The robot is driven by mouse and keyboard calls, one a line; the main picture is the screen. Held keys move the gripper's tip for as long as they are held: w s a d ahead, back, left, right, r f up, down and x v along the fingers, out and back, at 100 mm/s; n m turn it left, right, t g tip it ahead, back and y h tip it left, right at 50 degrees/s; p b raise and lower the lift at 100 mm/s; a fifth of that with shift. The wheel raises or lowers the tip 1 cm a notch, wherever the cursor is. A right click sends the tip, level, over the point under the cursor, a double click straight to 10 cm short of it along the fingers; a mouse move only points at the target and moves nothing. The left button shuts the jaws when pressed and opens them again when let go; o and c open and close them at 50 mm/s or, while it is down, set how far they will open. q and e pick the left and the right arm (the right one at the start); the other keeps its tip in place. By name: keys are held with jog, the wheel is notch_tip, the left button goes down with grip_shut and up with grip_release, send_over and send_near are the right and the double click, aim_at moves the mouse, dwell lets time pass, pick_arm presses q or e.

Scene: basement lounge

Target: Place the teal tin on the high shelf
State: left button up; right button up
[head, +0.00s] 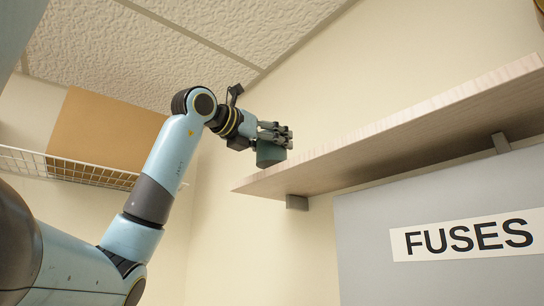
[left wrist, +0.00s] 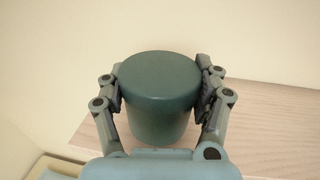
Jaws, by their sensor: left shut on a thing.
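The teal tin (head: 270,154) is at the left end of the high shelf (head: 400,130), a pale wooden board seen from below in the head view. My left gripper (head: 276,137) is shut on the tin, with its fingers on both sides. In the left wrist view the tin (left wrist: 160,95) stands upright between the fingers, over or beside the shelf's end (left wrist: 265,125). The shelf's edge hides part of the tin's lower end in the head view, so I cannot tell whether it touches the board. My right gripper is not in view.
A grey panel with a FUSES label (head: 465,235) is below the shelf. A bracket (head: 297,202) supports the shelf near its end. A white wire rack (head: 60,168) with a brown box (head: 105,130) is at left. The shelf top looks clear in the left wrist view.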

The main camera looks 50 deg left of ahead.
pick_arm(q)
notch_tip(320, 180, down, 2)
jog(key=shift+a, duration=0.1)
jog(key=shift+s+a+f, duration=0.15)
jog(key=shift+f, duration=0.1)
jog(key=shift+d+f+b, duration=0.1)
jog(key=shift+d+b, duration=0.1)
jog(key=shift+b, duration=0.1)
jog(key=o, duration=1.4)
jog(key=shift+a, duration=0.1)
jog(key=shift+c, duration=0.2)
